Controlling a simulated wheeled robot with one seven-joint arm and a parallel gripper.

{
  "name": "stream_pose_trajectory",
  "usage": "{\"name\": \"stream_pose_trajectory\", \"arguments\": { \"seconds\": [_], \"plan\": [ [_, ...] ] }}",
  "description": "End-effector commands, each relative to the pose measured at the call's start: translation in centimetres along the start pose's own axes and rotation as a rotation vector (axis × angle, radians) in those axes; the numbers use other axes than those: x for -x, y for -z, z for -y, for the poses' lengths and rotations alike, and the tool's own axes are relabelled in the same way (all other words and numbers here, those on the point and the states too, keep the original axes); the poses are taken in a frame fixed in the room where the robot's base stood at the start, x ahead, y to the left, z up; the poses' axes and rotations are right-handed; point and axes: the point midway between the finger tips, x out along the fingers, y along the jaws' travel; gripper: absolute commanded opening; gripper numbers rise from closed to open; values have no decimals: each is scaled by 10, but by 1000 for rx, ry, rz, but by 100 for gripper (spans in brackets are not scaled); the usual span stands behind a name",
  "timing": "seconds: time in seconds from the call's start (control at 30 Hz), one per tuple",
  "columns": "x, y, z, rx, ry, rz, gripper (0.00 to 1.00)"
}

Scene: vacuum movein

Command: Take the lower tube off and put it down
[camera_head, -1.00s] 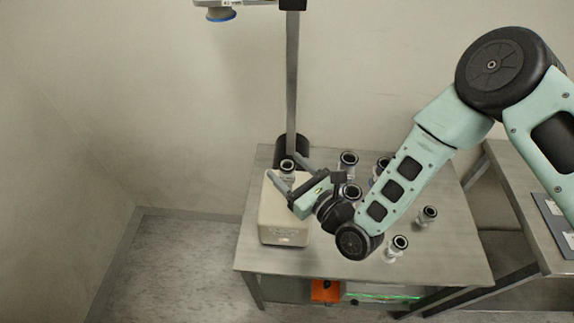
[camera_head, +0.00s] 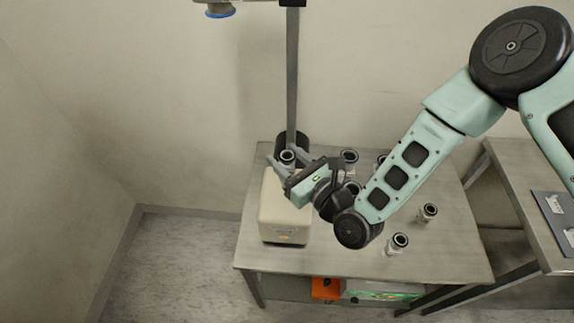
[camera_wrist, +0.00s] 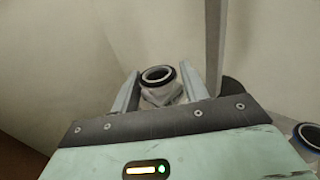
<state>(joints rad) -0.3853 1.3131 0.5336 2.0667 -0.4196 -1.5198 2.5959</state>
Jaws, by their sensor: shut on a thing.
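My gripper (camera_head: 286,166) is shut on a tube (camera_head: 287,157), a short pale metal fitting with a dark ring around its open top. The tube is upright above the back part of the cream-coloured box (camera_head: 283,222). Its lower end is hidden by my gripper, so I cannot tell how far it is above the box. In the wrist view the tube (camera_wrist: 160,88) sits between the two fingers of my gripper (camera_wrist: 157,97), its open end up.
Several similar tubes stand on the table (camera_head: 325,257), including one at the front (camera_head: 397,243) and one at the right (camera_head: 428,212). A grey post (camera_head: 292,80) rises behind the box. Bare tabletop shows at the front. A second table (camera_head: 520,215) stands right.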

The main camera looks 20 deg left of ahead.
Motion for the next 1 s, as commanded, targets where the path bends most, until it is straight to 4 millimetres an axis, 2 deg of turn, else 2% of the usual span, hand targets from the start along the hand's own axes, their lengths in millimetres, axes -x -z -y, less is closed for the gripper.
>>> {"name": "stream_pose_trajectory", "arguments": {
  "seconds": [0.2,0.4,1.0],
  "plan": [
    [0,-44,2,0,2,4,19],
    [0,-71,0,0,0,3,19],
    [0,-104,0,-1,0,1,19]
  ]
}}
